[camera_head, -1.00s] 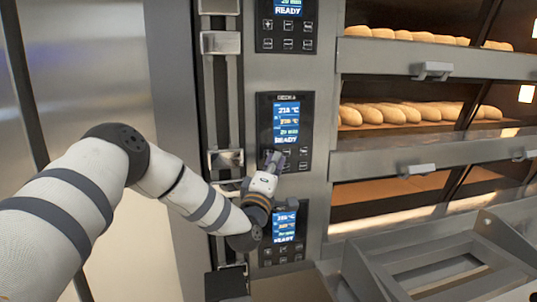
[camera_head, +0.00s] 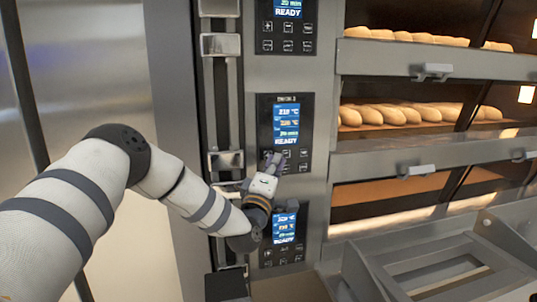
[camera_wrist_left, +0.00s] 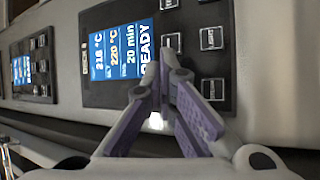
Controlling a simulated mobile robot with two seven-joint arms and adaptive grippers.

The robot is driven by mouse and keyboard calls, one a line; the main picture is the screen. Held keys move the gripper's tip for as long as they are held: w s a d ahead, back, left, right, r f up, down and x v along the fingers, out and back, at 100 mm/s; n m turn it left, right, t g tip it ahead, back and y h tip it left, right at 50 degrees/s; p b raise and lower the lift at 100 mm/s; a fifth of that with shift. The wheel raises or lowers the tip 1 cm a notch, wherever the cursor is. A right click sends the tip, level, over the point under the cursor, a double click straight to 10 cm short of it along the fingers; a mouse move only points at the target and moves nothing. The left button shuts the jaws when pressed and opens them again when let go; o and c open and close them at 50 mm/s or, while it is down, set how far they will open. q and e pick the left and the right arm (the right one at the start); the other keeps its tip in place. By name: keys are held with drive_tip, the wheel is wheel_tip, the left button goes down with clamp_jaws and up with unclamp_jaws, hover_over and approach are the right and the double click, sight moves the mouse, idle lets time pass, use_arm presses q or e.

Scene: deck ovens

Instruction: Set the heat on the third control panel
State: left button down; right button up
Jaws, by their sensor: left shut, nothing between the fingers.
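The middle control panel (camera_head: 286,118) of three in view has a lit blue display and small square buttons below it. It also shows in the wrist view (camera_wrist_left: 190,85), turned sideways, its display (camera_wrist_left: 118,52) reading about 218 °C, 220 °C, 20 min and READY. My left gripper (camera_head: 273,160) is shut and empty at the lower left of this panel, over its button area. In the wrist view its fingertips (camera_wrist_left: 168,52) meet beside the display, close to the buttons. I cannot tell whether they touch. Some buttons are hidden behind the fingers. My right gripper is not in view.
Another panel (camera_head: 287,40) is above and a lower panel (camera_head: 284,243) is partly behind my left wrist. Oven decks with bread loaves (camera_head: 390,114) are on the right, with protruding door handles (camera_head: 431,71). A grey metal frame (camera_head: 420,265) stands at the lower right.

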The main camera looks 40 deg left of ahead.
use_arm(q)
drive_tip(key=shift+s+a+r+y, duration=0.1)
drive_tip(key=shift+a+r+y, duration=0.1)
drive_tip(key=shift+r, duration=0.2)
drive_tip(key=shift+a+r+y, duration=0.15)
drive_tip(key=shift+r+y, duration=0.05)
drive_tip(key=shift+r, duration=0.15)
drive_tip(key=s+d, duration=0.1)
drive_tip(key=s+d+f+p, duration=0.1)
drive_tip(key=d, duration=0.1)
drive_tip(key=shift+s+d+f, duration=0.1)
drive_tip(key=shift+s+f, duration=0.1)
drive_tip(key=shift+s, duration=0.05)
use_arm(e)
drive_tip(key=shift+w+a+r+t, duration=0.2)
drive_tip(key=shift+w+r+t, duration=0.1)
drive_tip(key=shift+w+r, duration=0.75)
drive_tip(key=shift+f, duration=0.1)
use_arm(q)
drive_tip(key=shift+f, duration=0.1)
